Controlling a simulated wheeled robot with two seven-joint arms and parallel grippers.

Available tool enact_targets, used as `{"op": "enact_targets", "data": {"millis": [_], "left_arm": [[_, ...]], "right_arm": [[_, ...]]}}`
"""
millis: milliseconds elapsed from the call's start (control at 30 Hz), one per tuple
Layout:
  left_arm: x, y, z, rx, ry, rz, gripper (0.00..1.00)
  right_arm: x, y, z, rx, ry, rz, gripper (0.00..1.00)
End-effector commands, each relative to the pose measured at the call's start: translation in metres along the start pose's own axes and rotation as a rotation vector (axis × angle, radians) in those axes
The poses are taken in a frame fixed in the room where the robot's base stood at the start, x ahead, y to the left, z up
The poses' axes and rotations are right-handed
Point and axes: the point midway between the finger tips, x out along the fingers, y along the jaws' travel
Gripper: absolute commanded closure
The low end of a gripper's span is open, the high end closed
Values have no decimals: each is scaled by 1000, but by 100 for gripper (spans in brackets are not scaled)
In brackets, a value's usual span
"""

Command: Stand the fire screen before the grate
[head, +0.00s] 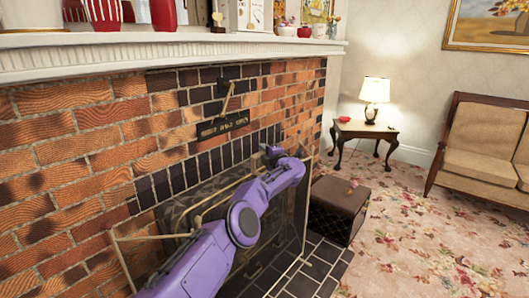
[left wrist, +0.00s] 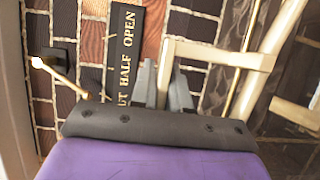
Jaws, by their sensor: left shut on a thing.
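The fire screen (head: 122,262), with a thin brass-coloured frame, stands at the fireplace opening, partly hidden behind my purple left arm. My left gripper (head: 272,152) is at the screen's top, toward its right side. In the left wrist view, the gripper's grey fingers (left wrist: 162,88) are shut on the pale frame bar of the screen (left wrist: 215,53). I cannot make out the grate behind the screen and arm. My right gripper is not in view.
The black tiled hearth (head: 325,252) lies in front of the opening. A dark box (head: 338,208) stands at its right end. A "half open" plate (head: 222,126) and lever are on the brick above. The flowered carpet (head: 420,235) is clear at the right.

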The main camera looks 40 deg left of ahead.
Motion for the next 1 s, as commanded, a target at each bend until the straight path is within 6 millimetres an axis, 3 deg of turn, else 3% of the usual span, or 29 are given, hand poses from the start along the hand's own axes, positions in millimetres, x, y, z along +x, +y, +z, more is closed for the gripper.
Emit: {"op": "enact_targets", "data": {"millis": [800,833,900,1000], "left_arm": [[-2,5,-1,-3,0,7,100],[-2,5,-1,-3,0,7,75],[-2,5,-1,-3,0,6,55],[-2,4,-1,-2,0,5,55]], "right_arm": [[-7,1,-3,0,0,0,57],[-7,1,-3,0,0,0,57],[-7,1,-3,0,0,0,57],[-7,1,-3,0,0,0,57]]}}
